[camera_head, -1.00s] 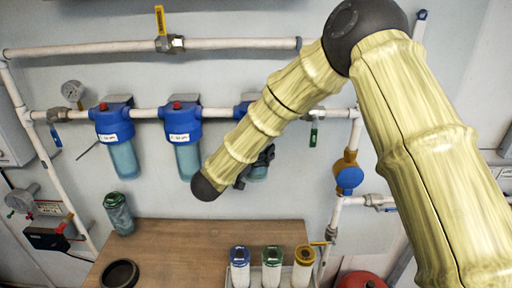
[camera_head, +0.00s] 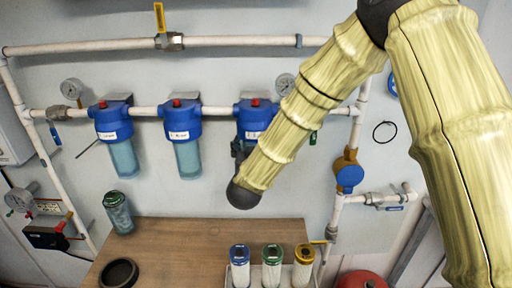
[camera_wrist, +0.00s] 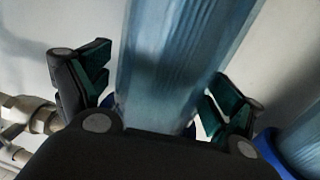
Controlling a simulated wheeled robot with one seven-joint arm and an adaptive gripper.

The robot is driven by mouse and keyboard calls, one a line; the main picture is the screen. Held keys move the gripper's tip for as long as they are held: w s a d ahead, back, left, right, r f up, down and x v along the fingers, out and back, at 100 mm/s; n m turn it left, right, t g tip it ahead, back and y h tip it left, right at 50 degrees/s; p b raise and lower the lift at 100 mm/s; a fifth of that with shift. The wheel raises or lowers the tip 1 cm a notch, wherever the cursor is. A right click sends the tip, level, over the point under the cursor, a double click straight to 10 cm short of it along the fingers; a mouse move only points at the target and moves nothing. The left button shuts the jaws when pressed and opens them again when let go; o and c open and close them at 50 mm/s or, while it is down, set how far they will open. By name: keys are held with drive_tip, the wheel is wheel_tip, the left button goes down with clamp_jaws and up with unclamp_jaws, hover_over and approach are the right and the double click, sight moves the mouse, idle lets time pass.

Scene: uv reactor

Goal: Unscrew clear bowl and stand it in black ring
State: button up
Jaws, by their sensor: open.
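Three blue filter heads hang on the pipe, the right one (camera_head: 251,120) above my gripper. The clear bowl (camera_wrist: 172,62), bluish and ribbed, hangs under it; in the head view my arm hides most of it. My gripper (camera_wrist: 160,88) is open, with one green-padded finger on each side of the bowl; I cannot tell whether the pads touch it. In the head view only a dark part of my gripper (camera_head: 239,149) shows. The black ring (camera_head: 119,262) lies on the wooden bench at front left, with nothing seen standing in it.
The left bowl (camera_head: 124,159) and middle bowl (camera_head: 187,159) hang beside it. A green-topped canister (camera_head: 119,213) stands at the bench's back left. The bench middle (camera_head: 185,240) is clear.

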drive_tip(key=shift+n+y, duration=0.7)
drive_tip(key=shift+y, duration=0.4)
drive_tip(key=shift+f+y+b, duration=0.1)
drive_tip(key=shift+y+b, duration=0.2)
drive_tip(key=shift+b, duration=0.2)
drive_tip(key=shift+n+g+y+b, duration=0.3)
drive_tip(key=shift+n+y+b, duration=0.55)
drive_tip(key=shift+n+y, duration=1.15)
drive_tip(key=shift+m+y, duration=0.3)
drive_tip(key=shift+c, duration=0.2)
